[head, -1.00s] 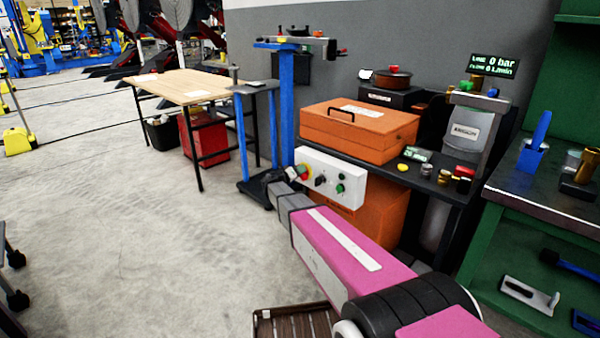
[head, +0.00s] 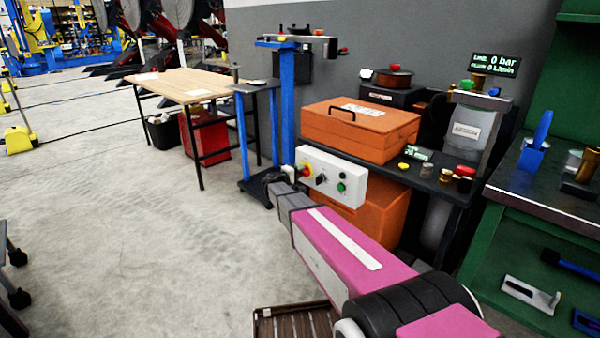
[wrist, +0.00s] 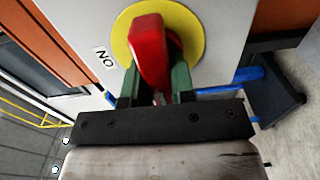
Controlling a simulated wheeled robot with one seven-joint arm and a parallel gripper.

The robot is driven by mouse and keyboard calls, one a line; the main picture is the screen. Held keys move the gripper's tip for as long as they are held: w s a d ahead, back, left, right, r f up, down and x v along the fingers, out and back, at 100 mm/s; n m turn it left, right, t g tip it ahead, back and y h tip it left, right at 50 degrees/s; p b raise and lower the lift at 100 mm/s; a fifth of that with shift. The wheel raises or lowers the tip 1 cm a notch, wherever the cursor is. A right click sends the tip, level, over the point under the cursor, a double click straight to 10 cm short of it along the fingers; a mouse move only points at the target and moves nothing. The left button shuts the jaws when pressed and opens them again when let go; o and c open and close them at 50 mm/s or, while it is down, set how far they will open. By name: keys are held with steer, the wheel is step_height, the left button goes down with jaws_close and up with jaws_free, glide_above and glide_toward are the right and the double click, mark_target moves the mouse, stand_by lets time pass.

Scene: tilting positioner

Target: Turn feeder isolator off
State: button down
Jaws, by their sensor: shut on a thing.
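The feeder isolator is a red handle (wrist: 152,50) on a round yellow plate (wrist: 185,30) on a white panel. In the wrist view my gripper (wrist: 156,88) has its green fingers on both sides of the handle, shut on it. The handle runs roughly up and down in that view. An ON label (wrist: 104,57) lies left of the plate, turned nearly upside down. In the head view the isolator (head: 304,170) sits at the left end of the white control panel (head: 335,185). My wrist comes up beside it and the fingertips are hard to make out.
The panel also carries a black knob (head: 321,180) and a green button (head: 341,187). An orange case (head: 360,135) sits behind it on a dark bench. A blue post (head: 288,100) stands close behind my wrist. Open floor (head: 150,240) lies to the left.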

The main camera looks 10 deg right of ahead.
stand_by(0.6)
steer(key=c, duration=1)
jaws_free()
steer(key=shift+o, duration=0.2)
steer(key=shift+s+a, duration=0.1)
steer(key=v, duration=1)
steer(key=shift+s+a, duration=0.15)
steer(key=shift+a, duration=0.1)
